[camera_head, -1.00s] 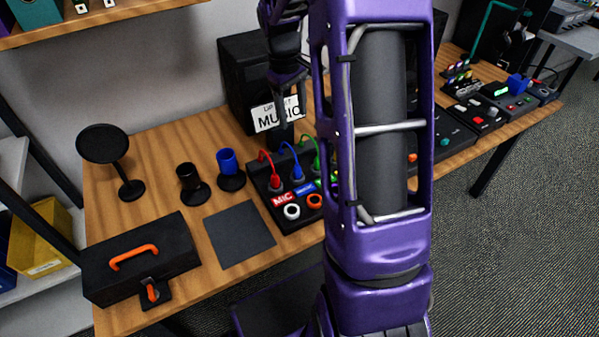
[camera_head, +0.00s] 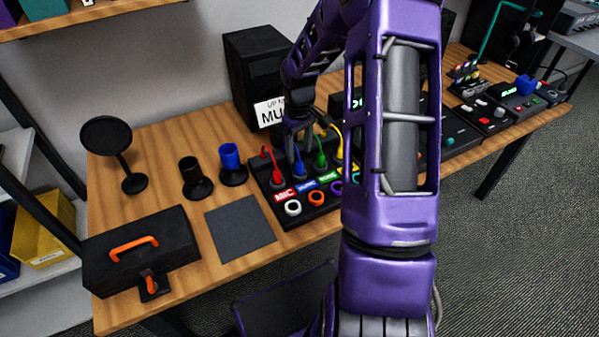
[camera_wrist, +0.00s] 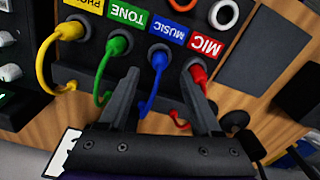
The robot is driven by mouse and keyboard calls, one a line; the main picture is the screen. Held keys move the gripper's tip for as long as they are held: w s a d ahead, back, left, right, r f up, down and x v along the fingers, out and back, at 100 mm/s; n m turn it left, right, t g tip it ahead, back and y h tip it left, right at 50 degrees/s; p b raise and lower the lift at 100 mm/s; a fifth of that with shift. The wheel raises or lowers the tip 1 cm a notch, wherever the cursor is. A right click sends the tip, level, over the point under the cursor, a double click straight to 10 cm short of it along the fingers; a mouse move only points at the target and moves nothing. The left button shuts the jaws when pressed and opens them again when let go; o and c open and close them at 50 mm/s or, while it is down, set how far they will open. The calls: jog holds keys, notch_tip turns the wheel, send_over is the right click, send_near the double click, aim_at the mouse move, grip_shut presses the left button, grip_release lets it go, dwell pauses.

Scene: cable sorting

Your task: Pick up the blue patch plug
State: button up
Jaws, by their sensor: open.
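The blue patch plug (camera_head: 299,168) stands in the dark patch box, in the socket labelled MUSIC, between the red plug (camera_head: 272,165) and the green plug (camera_head: 319,160). It also shows in the wrist view (camera_wrist: 158,66), with its blue cable (camera_wrist: 149,98) curving down toward the gripper. My gripper (camera_head: 297,138) is above the blue plug, pointing down. In the wrist view my open gripper (camera_wrist: 160,76) has one finger on each side of the blue plug and cable. The right finger is close to the red plug; whether it touches is unclear. Nothing is held.
A yellow plug (camera_wrist: 70,30) is at the other end of the row. White and orange rings (camera_head: 293,208) lie in front of the labels. Blue and black cups (camera_head: 231,160) stand left of the box, a black speaker (camera_head: 256,80) behind. The grey mat (camera_head: 240,228) is bare.

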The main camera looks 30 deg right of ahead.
aim_at(300, 164)
jog(key=shift+s+f, duration=0.1)
jog(key=shift+f, duration=2.9)
grip_shut()
